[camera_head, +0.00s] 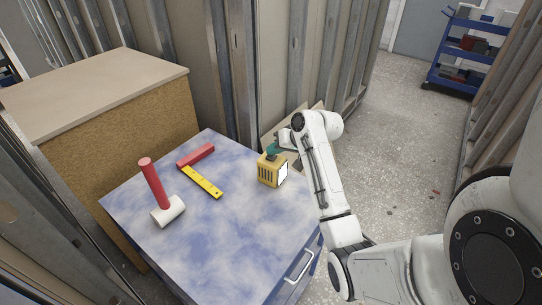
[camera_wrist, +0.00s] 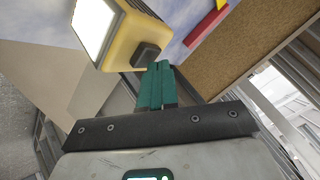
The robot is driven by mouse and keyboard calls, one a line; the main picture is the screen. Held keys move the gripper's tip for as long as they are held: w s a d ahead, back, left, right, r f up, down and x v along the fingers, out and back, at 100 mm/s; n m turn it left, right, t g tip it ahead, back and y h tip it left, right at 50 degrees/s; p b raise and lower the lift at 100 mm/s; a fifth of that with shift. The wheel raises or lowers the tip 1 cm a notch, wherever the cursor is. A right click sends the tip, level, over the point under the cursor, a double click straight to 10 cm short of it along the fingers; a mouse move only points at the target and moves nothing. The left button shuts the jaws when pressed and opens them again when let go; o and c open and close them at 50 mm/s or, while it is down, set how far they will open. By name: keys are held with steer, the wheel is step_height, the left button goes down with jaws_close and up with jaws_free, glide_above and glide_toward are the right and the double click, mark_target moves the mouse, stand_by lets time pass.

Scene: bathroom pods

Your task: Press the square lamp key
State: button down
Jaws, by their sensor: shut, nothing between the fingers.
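The yellow lamp (camera_head: 267,174) stands upright on the blue-and-white tabletop, its bright white panel facing right in the head view. In the wrist view the lamp (camera_wrist: 131,38) is at the top left, with the lit panel (camera_wrist: 95,25) beside the yellow housing. A dark square key (camera_wrist: 146,54) sits on the housing. My gripper (camera_wrist: 158,66) has its teal fingers shut and empty, with the tips right beside the key. I cannot tell whether they touch it. In the head view my gripper (camera_head: 272,150) is at the lamp's top and hides part of it.
A cork-sided cabinet (camera_head: 130,120) stands behind. Wall studs rise behind the lamp. A blue cart (camera_head: 462,62) is far off.

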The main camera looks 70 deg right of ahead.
mark_target(274, 157)
steer(key=shift+f, duration=0.25)
stand_by(0.3)
steer(key=shift+r, duration=0.1)
steer(key=shift+r+p, duration=0.65)
steer(key=shift+p, duration=0.2)
step_height(274, 157, up, 6)
steer(key=p, duration=0.5)
steer(key=shift+p, duration=0.3)
